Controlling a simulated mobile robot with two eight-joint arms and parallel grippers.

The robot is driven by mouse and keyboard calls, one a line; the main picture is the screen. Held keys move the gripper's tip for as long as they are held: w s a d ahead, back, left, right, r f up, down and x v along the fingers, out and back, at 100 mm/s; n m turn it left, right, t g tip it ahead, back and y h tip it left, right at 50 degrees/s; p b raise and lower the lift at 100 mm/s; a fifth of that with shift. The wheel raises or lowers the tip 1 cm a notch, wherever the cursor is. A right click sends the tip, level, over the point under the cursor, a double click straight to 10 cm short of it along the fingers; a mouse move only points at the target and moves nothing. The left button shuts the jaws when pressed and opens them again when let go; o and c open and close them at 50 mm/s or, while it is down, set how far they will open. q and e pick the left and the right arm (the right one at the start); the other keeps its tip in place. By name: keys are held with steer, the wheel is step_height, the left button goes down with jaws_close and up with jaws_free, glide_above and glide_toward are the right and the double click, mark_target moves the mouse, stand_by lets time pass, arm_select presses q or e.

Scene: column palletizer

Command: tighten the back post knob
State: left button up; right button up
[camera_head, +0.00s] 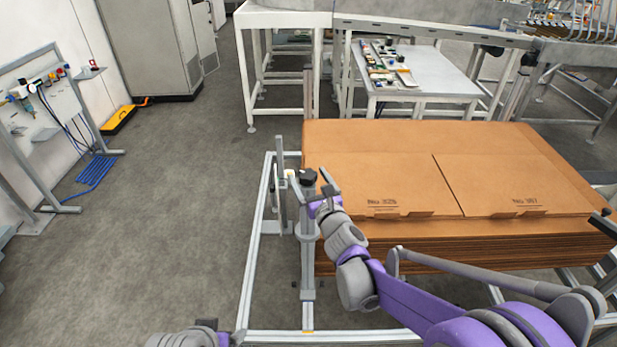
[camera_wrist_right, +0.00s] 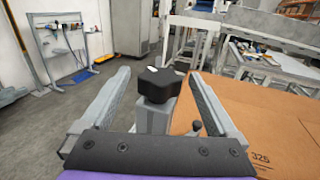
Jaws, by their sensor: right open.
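In the right wrist view the knob (camera_wrist_right: 158,84) stands between the two fingers, with clear space on both sides. My right gripper (camera_head: 309,185) is open around the knob and does not visibly touch it. Its fingers (camera_wrist_right: 160,76) reach past the knob on either side. Part of my left arm's end (camera_head: 205,336) shows at the bottom edge of the head view; its jaws cannot be made out.
The cardboard stack (camera_head: 380,150) lies just right of the post. A metal frame (camera_head: 252,260) runs along the left and front. A table with small parts (camera_head: 440,72) stands behind. A panel stand (camera_head: 45,100) is far left. The floor (camera_head: 190,200) between is clear.

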arm_select(q)
steer(key=shift+s+f+b, duration=0.25)
steer(key=shift+f+b, duration=0.05)
steer(key=shift+f, duration=0.15)
steer(key=shift+s+f+b, duration=0.2)
steer(key=shift+f+b, duration=0.05)
steer(key=shift+f, duration=0.2)
arm_select(e)
steer(key=v, duration=1)
